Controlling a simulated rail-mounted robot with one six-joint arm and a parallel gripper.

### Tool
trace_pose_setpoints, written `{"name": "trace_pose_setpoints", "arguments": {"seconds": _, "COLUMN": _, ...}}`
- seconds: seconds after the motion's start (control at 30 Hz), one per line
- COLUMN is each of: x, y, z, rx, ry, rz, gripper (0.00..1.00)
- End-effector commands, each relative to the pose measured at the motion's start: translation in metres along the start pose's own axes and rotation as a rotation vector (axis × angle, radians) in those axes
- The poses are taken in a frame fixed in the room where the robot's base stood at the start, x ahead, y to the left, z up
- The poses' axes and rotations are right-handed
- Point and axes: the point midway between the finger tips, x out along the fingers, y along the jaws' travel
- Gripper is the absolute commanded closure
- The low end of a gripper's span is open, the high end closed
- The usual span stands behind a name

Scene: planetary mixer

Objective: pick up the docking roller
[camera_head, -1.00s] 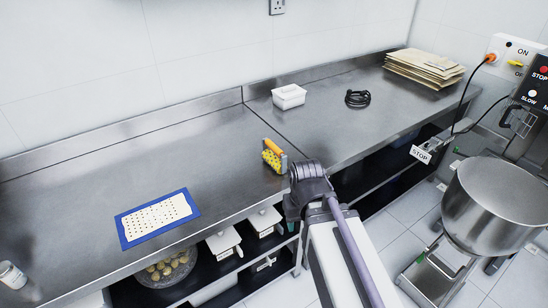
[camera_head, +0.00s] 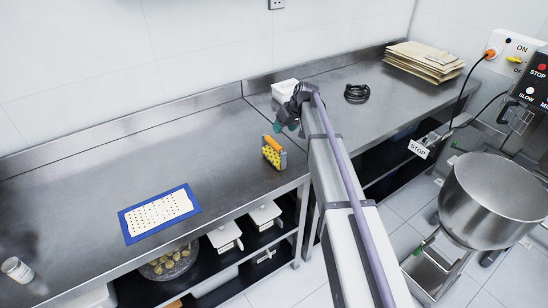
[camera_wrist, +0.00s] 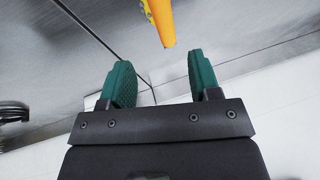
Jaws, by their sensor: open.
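The docking roller (camera_head: 273,153) stands on the steel counter, with an orange handle and a yellow studded drum. In the wrist view, the end of its orange handle (camera_wrist: 160,22) shows at the top, beyond the fingertips and apart from them. My gripper (camera_wrist: 160,72) is open and empty, with two green-padded fingers. In the head view, my gripper (camera_head: 285,127) is above the counter, just behind and slightly right of the roller.
A white container (camera_head: 285,88) stands behind my gripper, partly hidden by it. A black coiled cable (camera_head: 357,93) lies to the right. A blue-edged mat (camera_head: 128,230) with perforated dough lies left. A steel mixer bowl (camera_head: 490,195) stands at right.

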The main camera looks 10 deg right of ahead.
Motion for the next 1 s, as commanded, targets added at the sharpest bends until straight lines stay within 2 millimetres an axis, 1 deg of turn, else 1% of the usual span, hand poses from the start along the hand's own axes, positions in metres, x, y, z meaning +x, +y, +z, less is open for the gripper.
{"name": "trace_pose_setpoints", "arguments": {"seconds": 0.03, "x": -0.001, "y": -0.003, "z": 0.004, "rx": -0.032, "ry": 0.009, "rz": 0.000, "gripper": 0.43}}
{"name": "trace_pose_setpoints", "arguments": {"seconds": 0.1, "x": -0.001, "y": -0.004, "z": 0.006, "rx": -0.047, "ry": 0.008, "rz": 0.002, "gripper": 0.43}}
{"name": "trace_pose_setpoints", "arguments": {"seconds": 0.17, "x": 0.004, "y": -0.003, "z": 0.007, "rx": -0.047, "ry": 0.008, "rz": 0.002, "gripper": 0.43}}
{"name": "trace_pose_setpoints", "arguments": {"seconds": 0.27, "x": 0.021, "y": -0.002, "z": 0.009, "rx": -0.047, "ry": 0.007, "rz": 0.002, "gripper": 0.43}}
{"name": "trace_pose_setpoints", "arguments": {"seconds": 0.4, "x": 0.052, "y": -0.002, "z": 0.010, "rx": -0.046, "ry": 0.006, "rz": 0.003, "gripper": 0.43}}
{"name": "trace_pose_setpoints", "arguments": {"seconds": 0.47, "x": 0.059, "y": -0.002, "z": 0.009, "rx": -0.045, "ry": 0.006, "rz": 0.003, "gripper": 0.43}}
{"name": "trace_pose_setpoints", "arguments": {"seconds": 0.6, "x": 0.057, "y": -0.004, "z": 0.007, "rx": -0.044, "ry": 0.006, "rz": 0.003, "gripper": 0.43}}
{"name": "trace_pose_setpoints", "arguments": {"seconds": 0.63, "x": 0.060, "y": -0.003, "z": 0.008, "rx": -0.044, "ry": 0.006, "rz": 0.004, "gripper": 0.43}}
{"name": "trace_pose_setpoints", "arguments": {"seconds": 0.67, "x": 0.064, "y": -0.003, "z": 0.008, "rx": -0.044, "ry": 0.006, "rz": 0.003, "gripper": 0.43}}
{"name": "trace_pose_setpoints", "arguments": {"seconds": 0.8, "x": 0.094, "y": -0.002, "z": 0.011, "rx": -0.045, "ry": 0.005, "rz": 0.003, "gripper": 0.43}}
{"name": "trace_pose_setpoints", "arguments": {"seconds": 0.87, "x": 0.105, "y": -0.002, "z": 0.011, "rx": -0.046, "ry": 0.005, "rz": 0.003, "gripper": 0.43}}
{"name": "trace_pose_setpoints", "arguments": {"seconds": 0.93, "x": 0.111, "y": -0.003, "z": 0.010, "rx": -0.045, "ry": 0.005, "rz": 0.004, "gripper": 0.43}}
{"name": "trace_pose_setpoints", "arguments": {"seconds": 1.0, "x": 0.110, "y": -0.004, "z": 0.009, "rx": -0.045, "ry": 0.005, "rz": 0.004, "gripper": 0.43}}
